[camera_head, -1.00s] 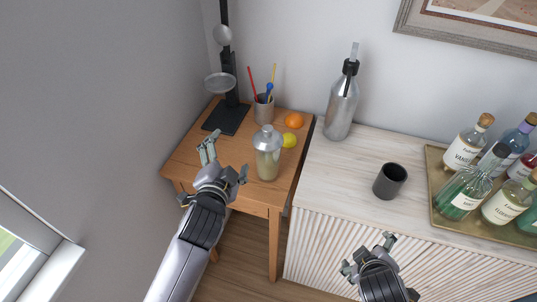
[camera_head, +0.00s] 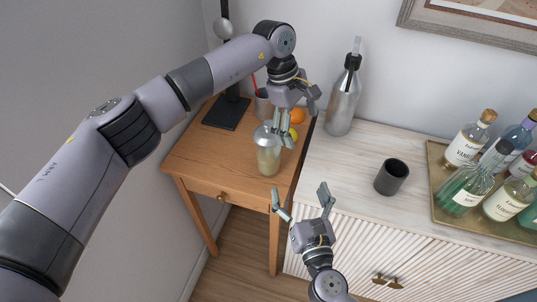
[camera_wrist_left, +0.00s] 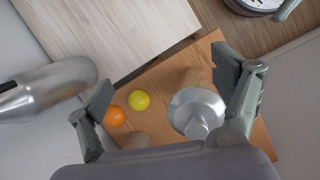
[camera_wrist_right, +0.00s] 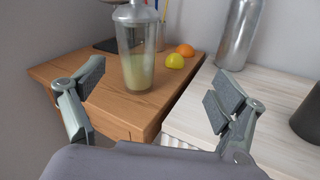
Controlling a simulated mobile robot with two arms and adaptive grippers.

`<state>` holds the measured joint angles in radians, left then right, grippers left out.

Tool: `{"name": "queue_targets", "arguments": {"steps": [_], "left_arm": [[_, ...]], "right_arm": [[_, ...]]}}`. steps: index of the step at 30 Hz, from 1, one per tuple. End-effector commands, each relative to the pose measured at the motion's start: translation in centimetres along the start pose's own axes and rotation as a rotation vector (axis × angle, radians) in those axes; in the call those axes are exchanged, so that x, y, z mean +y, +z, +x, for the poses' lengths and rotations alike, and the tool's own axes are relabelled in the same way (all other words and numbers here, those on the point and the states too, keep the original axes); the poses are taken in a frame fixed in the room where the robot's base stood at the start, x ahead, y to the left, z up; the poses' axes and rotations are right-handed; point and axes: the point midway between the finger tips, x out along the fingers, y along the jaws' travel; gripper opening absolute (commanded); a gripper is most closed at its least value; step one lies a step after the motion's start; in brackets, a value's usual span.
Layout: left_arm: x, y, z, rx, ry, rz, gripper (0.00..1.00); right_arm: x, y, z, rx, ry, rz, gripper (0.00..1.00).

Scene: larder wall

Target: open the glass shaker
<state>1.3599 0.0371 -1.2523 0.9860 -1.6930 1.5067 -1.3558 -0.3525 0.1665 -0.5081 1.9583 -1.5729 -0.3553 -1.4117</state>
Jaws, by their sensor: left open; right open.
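The glass shaker (camera_head: 268,157) stands upright on the small wooden table, with pale yellow-green contents and a metal top. My left gripper (camera_head: 281,140) is open, pointing down above and beside the shaker's top. In the left wrist view the metal top (camera_wrist_left: 197,112) lies between the open fingers, nearer the right one; I cannot tell whether it touches. My right gripper (camera_head: 298,196) is open and empty, low in front of the table. In the right wrist view the shaker (camera_wrist_right: 137,60) stands upright ahead, between and beyond the fingers.
A lemon (camera_wrist_right: 175,61) and an orange (camera_wrist_right: 185,50) lie behind the shaker. A cup with straws (camera_head: 263,103) and a black stand (camera_head: 228,112) are farther back. The white cabinet holds a metal bottle (camera_head: 342,103), a dark cup (camera_head: 391,178) and a bottle tray (camera_head: 436,205).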

Motion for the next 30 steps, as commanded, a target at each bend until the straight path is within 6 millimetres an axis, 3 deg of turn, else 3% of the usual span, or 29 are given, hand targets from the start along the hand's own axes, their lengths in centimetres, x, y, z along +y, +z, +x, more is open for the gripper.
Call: {"name": "queue_targets", "arguments": {"steps": [1,3,7,14,30], "left_arm": [[-0.4,-2.2,-1.6,0.092,-0.042,0.012,0.87],[-1.0,-4.4,-3.3,0.179,-0.093,0.020,0.87],[-1.7,-6.3,-5.0,0.256,-0.142,0.023,0.87],[-1.9,-6.6,-5.2,0.266,-0.151,0.023,0.87],[-1.8,-6.5,-5.2,0.262,-0.148,0.022,0.87]], "right_arm": [[0.8,-0.4,0.1,0.001,0.033,-0.061,0.90],[1.7,-0.7,0.1,0.000,0.067,-0.124,0.90],[2.5,-1.0,0.1,-0.001,0.097,-0.183,0.90],[2.8,-1.0,2.6,-0.003,0.099,-0.189,0.90],[3.9,-1.1,13.2,-0.002,0.099,-0.188,0.90]]}}
